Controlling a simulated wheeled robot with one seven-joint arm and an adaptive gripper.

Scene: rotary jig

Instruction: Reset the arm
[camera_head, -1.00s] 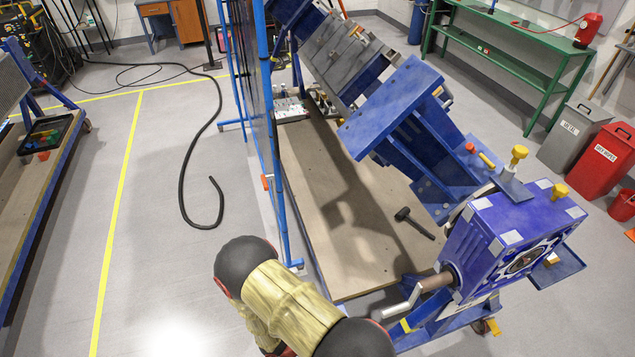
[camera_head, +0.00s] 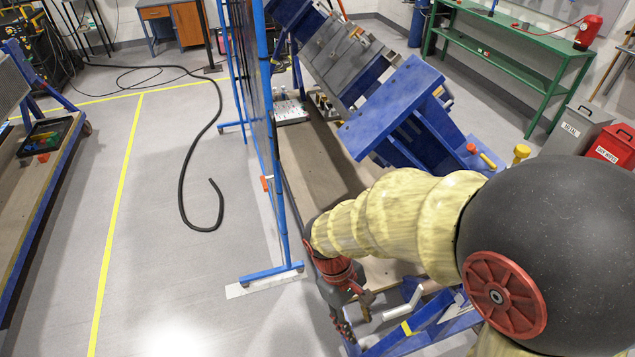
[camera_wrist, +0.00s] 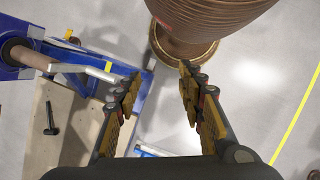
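My arm extends across the lower right of the head view. My gripper (camera_head: 344,326) hangs from it, pointing down, just left of the jig's crank. In the wrist view my gripper (camera_wrist: 161,76) has its two fingers spread apart with nothing held between them. The crank, with its pale metal lever (camera_wrist: 85,68), is left of the fingers and apart from them. The lever also shows in the head view (camera_head: 398,308), partly hidden by my arm. The blue rotary jig (camera_head: 393,110) is tilted, and my arm hides its gearbox end.
A blue-framed screen (camera_head: 273,165) stands left of the jig. A hammer (camera_wrist: 50,118) lies on the wooden base (camera_wrist: 75,120). A green bench (camera_head: 510,60) and bins (camera_head: 579,126) stand at the right. The floor (camera_head: 170,270) left of the screen is clear, apart from a black hose (camera_head: 187,165).

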